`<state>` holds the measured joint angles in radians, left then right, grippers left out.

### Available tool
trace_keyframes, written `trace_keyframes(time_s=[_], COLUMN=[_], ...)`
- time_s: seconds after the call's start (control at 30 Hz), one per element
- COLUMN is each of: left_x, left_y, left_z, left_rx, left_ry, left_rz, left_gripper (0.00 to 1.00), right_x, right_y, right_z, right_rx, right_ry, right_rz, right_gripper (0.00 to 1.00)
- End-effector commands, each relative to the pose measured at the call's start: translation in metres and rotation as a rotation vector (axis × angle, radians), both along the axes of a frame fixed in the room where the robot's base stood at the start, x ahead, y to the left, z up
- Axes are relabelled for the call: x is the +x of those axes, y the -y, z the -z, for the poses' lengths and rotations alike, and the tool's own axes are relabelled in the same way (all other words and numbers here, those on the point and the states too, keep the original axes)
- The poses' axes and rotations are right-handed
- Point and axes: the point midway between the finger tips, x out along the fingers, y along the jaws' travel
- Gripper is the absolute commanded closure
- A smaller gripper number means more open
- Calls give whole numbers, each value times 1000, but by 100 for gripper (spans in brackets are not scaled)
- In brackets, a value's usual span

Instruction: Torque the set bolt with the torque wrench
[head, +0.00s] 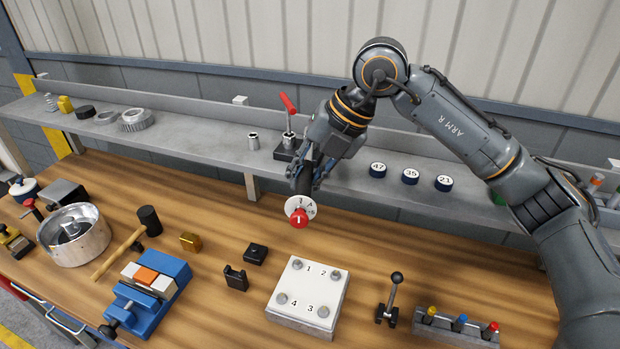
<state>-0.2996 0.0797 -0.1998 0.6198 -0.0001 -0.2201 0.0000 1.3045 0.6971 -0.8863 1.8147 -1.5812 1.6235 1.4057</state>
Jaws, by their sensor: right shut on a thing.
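My right gripper (304,184) is shut around a dark shaft above the bench, just in front of the shelf. A white disc with marks (297,204) and a red knob (299,219) sit at the shaft's near end. The held thing looks like the torque wrench (305,178), seen nearly end-on; its far end is hidden behind the gripper. A white block (309,284) with bolts at its corners, numbered 1, 2, 3 and 4, lies on the bench below, apart from the knob. Which bolt is the set bolt cannot be told. My left gripper is not in view.
A shelf (205,134) along the back carries a red-handled lever (289,104), a gear (136,121) and discs marked 47, 35 and 21 (411,177). A blue vise (160,283), mallet (149,219) and metal bowl (91,241) stand left. A black-knobbed lever (393,292) stands right of the block.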

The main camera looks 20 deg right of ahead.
Motion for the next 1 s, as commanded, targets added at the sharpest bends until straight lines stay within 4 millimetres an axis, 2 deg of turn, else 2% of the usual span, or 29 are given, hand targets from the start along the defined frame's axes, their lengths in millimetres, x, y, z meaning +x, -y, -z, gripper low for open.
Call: trace_keyframes(time_s=[0.5,1.0], left_x=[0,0], left_y=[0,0], left_z=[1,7], left_rx=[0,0], left_ry=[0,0], left_rz=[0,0], left_gripper=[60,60], right_x=[2,10], right_y=[-5,-22], right_z=[-1,-1], right_rx=[4,5], right_ry=[0,1], right_rz=[32,160], right_gripper=[100,100])
